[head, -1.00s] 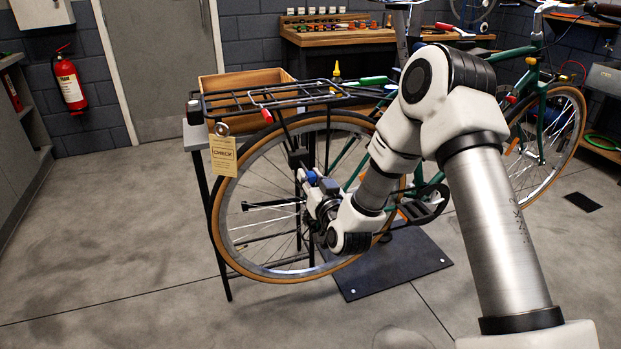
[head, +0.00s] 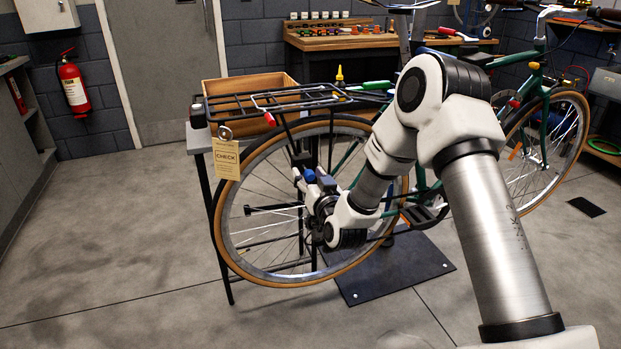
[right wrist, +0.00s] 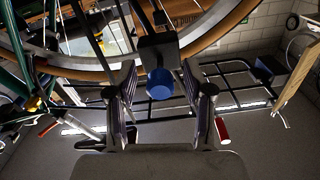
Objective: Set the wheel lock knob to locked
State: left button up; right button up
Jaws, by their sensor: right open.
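The wheel lock knob (head: 308,176) is a small blue cylinder below a dark block at the bike's rear wheel (head: 226,222). The knob also shows in the right wrist view (right wrist: 160,84), in the middle under its dark block. My right gripper (head: 321,184) is at the knob, and my wrist partly hides the wheel hub. In the right wrist view the two fingers (right wrist: 159,90) are apart, one on each side of the knob, with visible gaps. The knob's marking is too small to read. My left gripper is out of view.
A black rear rack (head: 290,98) with a yellow CHECK tag (head: 226,160) is above the wheel, close to my gripper. A wooden box (head: 240,86) stands on a table behind. A dark floor plate (head: 405,275) lies below. The floor on the left is clear.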

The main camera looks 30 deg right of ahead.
jog(key=v, duration=1.2)
jog(key=shift+c, duration=0.4)
